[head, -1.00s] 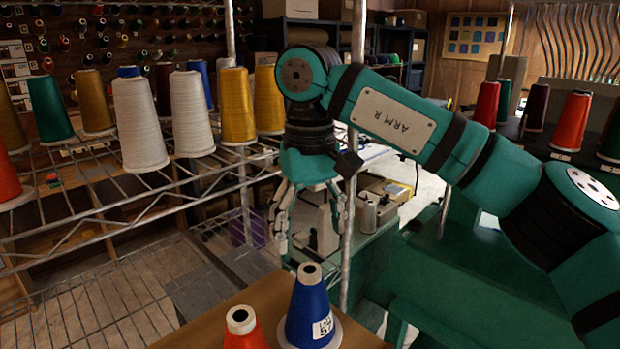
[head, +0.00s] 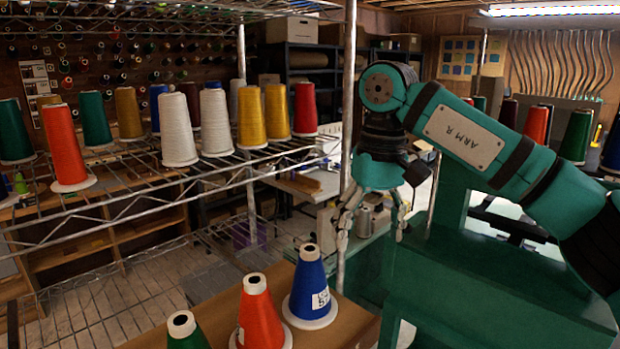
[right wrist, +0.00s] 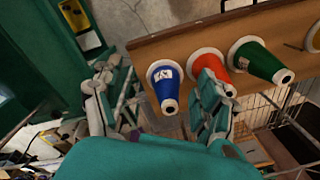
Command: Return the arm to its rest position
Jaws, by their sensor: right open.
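My right arm, marked "ARM R", reaches in from the right in the head view. Its gripper (head: 372,232) points down with its fingers apart and nothing between them. It hangs just right of a metal shelf post, to the right of the blue thread cone (head: 309,289). In the right wrist view the open fingers (right wrist: 160,103) show at either side, with the blue cone (right wrist: 162,82) appearing beyond the gap between them. My left gripper is not in view.
A brown board (head: 352,318) holds the blue cone, a red-orange cone (head: 260,318) and a green cone (head: 186,334). A wire shelf (head: 130,185) at left carries several thread cones. A metal post (head: 347,120) stands close to my right gripper. Tiled floor shows at lower left.

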